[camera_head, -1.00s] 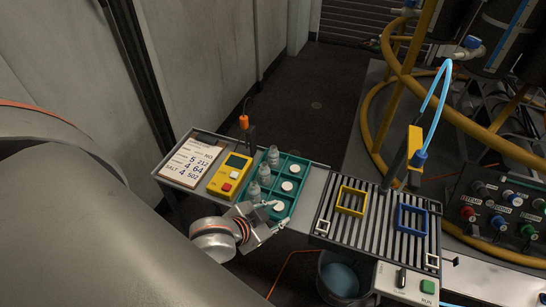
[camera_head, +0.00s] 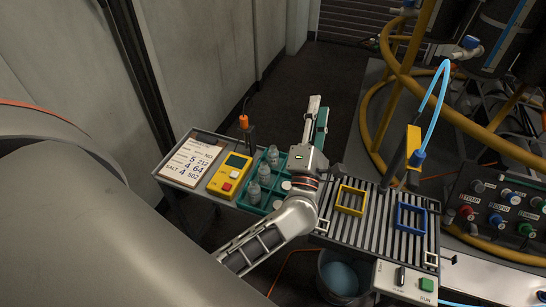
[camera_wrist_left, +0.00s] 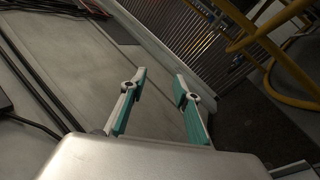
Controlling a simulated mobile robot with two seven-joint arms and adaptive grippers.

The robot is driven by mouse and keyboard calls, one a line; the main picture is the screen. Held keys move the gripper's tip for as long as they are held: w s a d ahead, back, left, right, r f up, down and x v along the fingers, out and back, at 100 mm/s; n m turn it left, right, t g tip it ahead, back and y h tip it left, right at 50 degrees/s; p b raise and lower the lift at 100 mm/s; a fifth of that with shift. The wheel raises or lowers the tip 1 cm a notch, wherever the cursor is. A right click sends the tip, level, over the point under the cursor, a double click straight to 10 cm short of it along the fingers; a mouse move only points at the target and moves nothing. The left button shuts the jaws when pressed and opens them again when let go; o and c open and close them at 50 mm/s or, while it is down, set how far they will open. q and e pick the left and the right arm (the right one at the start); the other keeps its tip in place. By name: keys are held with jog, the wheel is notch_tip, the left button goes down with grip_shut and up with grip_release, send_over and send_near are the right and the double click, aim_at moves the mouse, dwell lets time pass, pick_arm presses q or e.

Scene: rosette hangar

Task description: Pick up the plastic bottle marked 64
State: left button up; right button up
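Three small clear bottles, far (camera_head: 273,155), middle (camera_head: 264,173) and near (camera_head: 253,191), stand upright in the left column of a teal tray (camera_head: 243,204). Their markings are too small to read, so I cannot tell which is 64. My left gripper (camera_head: 317,108) is over the right side of the tray, its fingers pointing away toward the back. It hides part of the tray and its white round pieces (camera_head: 286,185). In the left wrist view the gripper (camera_wrist_left: 160,75) has its two teal-lined fingers apart, with nothing between them. My right gripper is out of view.
A yellow device (camera_head: 229,174) and a written card (camera_head: 190,161) lie left of the tray. A slatted surface (camera_head: 373,238) with a yellow frame (camera_head: 350,200) and a blue frame (camera_head: 412,218) is right. A post with a blue hose (camera_head: 435,95) rises behind.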

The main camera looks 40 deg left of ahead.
pick_arm(q)
jog(key=w+a+f+n+g+y, duration=0.1)
jog(key=a+f+n+g+y, duration=0.6)
jog(key=n, duration=0.6)
jog(key=n+g+h, duration=0.4)
jog(key=n+g, duration=0.5)
jog(key=g, duration=0.1)
send_near(276, 159)
jog(key=shift+w+a+f, duration=0.2)
jog(key=shift+w+a, duration=0.2)
jog(key=shift+a, duration=0.2)
jog(key=shift+w+a+f, duration=0.25)
jog(key=shift+w+a, duration=0.2)
jog(key=shift+a, duration=0.2)
jog(key=shift+a+f+n, duration=0.15)
jog(key=shift+f+n, duration=0.1)
jog(key=shift+n, duration=0.05)
jog(key=x, duration=0.7)
jog(key=shift+s+f+b, duration=0.15)
jog(key=shift+f+b, duration=0.2)
jog(key=c, duration=0.4)
